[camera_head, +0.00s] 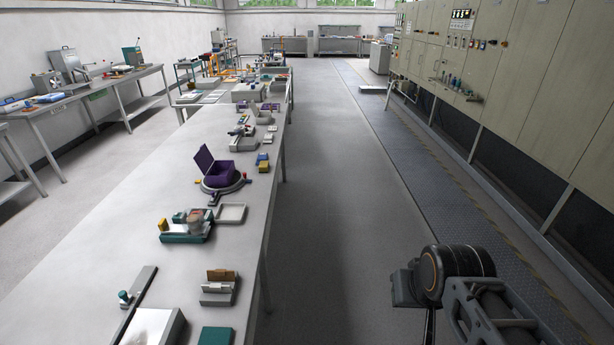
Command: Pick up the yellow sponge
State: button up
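No yellow sponge can be made out for certain. A small yellow block (262,157) sits near the right edge of the long table, next to a blue piece. Another small yellow piece (163,225) stands at the left end of a green-based device on the same table. Both are too small to tell whether either is a sponge. My arm shows at the lower right, over the floor and apart from the table. My gripper's fingers are not visible.
The long grey table (75,237) carries a purple open box (217,170), a green-based device (187,232), a white tray (231,213) and a green block (216,336). Tall beige cabinets (545,85) line the right. The grey aisle floor (335,210) between is clear.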

aim_at(264, 167)
jog(key=z, duration=0.35)
jog(key=i, duration=2.2)
jog(key=u, duration=1.55)
jog(key=i, duration=1.15)
jog(key=u, duration=1.15)
